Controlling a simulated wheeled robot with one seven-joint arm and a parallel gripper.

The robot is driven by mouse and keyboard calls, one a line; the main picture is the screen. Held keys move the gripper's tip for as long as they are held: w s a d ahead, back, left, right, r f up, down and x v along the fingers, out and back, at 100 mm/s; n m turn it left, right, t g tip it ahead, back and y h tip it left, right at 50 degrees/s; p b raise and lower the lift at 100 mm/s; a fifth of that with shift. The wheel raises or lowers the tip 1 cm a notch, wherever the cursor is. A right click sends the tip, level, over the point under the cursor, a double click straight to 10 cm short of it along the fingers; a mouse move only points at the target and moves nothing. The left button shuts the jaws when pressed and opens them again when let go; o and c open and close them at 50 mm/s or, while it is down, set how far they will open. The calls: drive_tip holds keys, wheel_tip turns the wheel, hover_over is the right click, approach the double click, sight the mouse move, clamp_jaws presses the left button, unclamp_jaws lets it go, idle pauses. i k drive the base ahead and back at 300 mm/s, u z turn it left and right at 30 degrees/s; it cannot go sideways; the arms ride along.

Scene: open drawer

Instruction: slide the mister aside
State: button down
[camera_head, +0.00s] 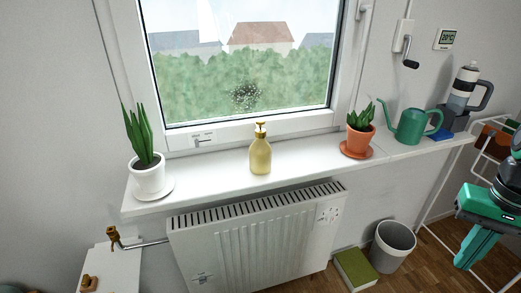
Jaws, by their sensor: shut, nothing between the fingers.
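The mister, a yellow bottle (260,156) with a brass-coloured pump top, stands upright on the white windowsill (215,172) near its middle, in front of the window. My gripper (463,263) is at the right edge of the picture, black and teal, with its fingers pointing down and to the left. It is shut and empty. It is far to the right of the mister and lower in the picture, not touching it. Part of my arm is cut off by the right edge.
A potted plant in a white pot (148,179) stands left on the sill. A terracotta pot (359,139), a green watering can (412,124) and a grey-handled bottle (463,88) stand right. The sill is clear on both sides of the mister. A radiator (258,240) is below.

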sight(259, 151)
drive_tip(key=u, duration=0.05)
drive_tip(key=k, duration=0.5)
drive_tip(key=u, duration=0.6)
drive_tip(key=i, duration=1)
drive_tip(key=z, duration=0.1)
